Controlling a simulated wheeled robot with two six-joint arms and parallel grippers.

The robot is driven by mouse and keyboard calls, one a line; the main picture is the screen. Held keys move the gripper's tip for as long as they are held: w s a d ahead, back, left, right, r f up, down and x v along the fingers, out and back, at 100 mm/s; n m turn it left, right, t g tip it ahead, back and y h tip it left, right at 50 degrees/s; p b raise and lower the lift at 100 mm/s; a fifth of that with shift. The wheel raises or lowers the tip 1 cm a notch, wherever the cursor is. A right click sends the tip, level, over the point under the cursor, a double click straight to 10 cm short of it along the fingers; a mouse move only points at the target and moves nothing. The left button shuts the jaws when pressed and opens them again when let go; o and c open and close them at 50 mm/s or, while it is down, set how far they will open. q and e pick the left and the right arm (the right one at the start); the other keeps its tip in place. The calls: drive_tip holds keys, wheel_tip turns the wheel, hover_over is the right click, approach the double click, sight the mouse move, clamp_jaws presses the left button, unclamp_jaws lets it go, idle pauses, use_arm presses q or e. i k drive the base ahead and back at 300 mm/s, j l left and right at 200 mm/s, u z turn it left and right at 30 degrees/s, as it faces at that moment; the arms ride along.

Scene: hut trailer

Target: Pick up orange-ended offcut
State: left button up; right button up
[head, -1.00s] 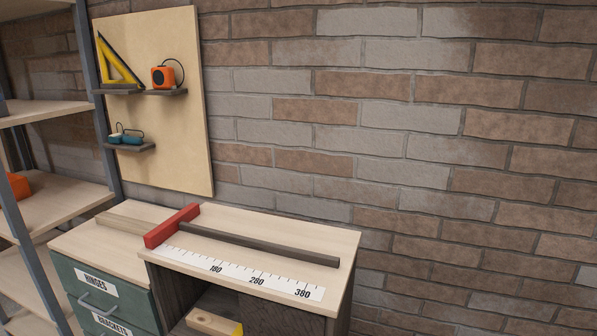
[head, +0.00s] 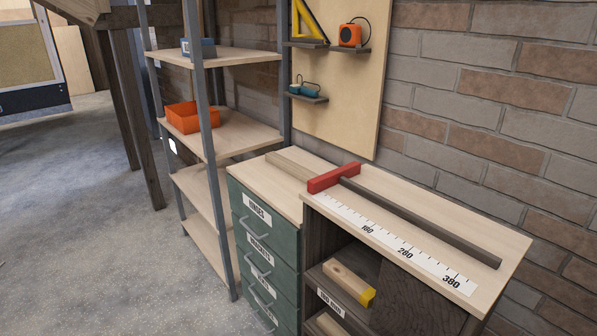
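No orange-ended offcut is clearly visible. A pale wooden offcut (head: 344,278) with a yellow end lies on the upper shelf (head: 331,287) of the open compartment under the bench top. Its yellow end points toward the right front. Below it, part of another pale wooden piece (head: 327,325) shows at the bottom edge of the head view; its end cannot be made out. Neither of my grippers is in view.
The bench (head: 490,228) carries a red stop (head: 333,178), a dark bar (head: 420,220) and a number scale (head: 400,248). Green drawers (head: 262,240) stand left of the compartment. A shelf rack (head: 250,130) holds an orange bin (head: 192,117). Grey floor (head: 100,230) is open at left.

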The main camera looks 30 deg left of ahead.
sight(300, 173)
drive_tip(key=i+j+z, duration=0.15)
drive_tip(key=j, duration=0.4)
drive_tip(key=i+j+z, duration=0.15)
drive_tip(key=j, duration=0.45)
drive_tip(key=j+z, duration=0.1)
drive_tip(key=j, duration=0.45)
